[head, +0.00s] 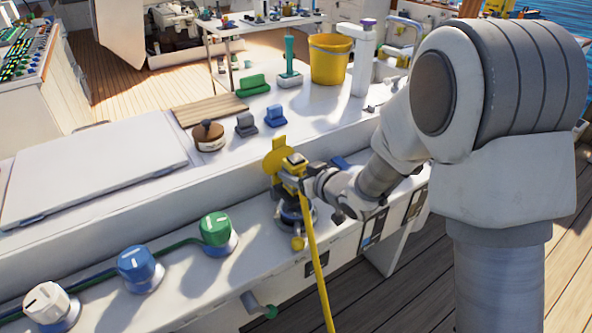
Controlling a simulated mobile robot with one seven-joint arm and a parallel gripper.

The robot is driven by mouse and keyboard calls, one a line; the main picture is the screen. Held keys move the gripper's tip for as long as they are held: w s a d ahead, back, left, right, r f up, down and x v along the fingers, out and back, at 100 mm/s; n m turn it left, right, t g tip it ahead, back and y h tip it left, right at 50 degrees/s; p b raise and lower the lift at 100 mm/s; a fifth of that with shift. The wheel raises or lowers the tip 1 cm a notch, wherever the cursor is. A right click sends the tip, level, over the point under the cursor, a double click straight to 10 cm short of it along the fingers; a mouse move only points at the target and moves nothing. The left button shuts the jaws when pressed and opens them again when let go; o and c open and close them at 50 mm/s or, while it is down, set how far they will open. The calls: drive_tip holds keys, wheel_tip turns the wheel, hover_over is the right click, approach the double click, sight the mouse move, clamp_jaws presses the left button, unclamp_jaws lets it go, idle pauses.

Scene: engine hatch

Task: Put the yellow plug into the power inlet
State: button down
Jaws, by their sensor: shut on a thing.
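My gripper (297,181) is at the middle of the head view, shut on the yellow plug (289,181). A yellow cable (317,262) hangs from the plug down past the front of the white ledge. A round metal and blue fitting (295,217), which looks like the power inlet, sits on the ledge directly below the plug. A yellow flap (275,153) stands up behind the plug, and a small yellow knob shows at the fitting's front. The gripper hides part of the plug. I cannot tell whether the plug touches the inlet or is inside it.
White (47,303), blue (139,267) and green (216,231) knobs stand on the ledge at the left. A brown round pot (208,136), small blue and grey cleats and a yellow bucket (330,60) stand on the raised surface behind. A white hatch lid (95,168) lies at left.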

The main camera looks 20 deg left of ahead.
drive_tip(key=shift+f+b, duration=1.5)
drive_tip(key=shift+f, duration=0.6)
drive_tip(key=shift+f+b, duration=0.3)
drive_tip(key=shift+b, duration=0.05)
drive_tip(key=shift+c, duration=0.4)
unclamp_jaws()
drive_tip(key=shift+s+d+r, duration=0.25)
drive_tip(key=shift+d, duration=0.15)
drive_tip(key=b+v, duration=0.2)
drive_tip(key=v, duration=1.4)
drive_tip(key=shift+s+b, duration=0.2)
drive_tip(key=shift+b, duration=0.15)
drive_tip(key=shift+d+r, duration=0.1)
drive_tip(key=shift+d, duration=0.05)
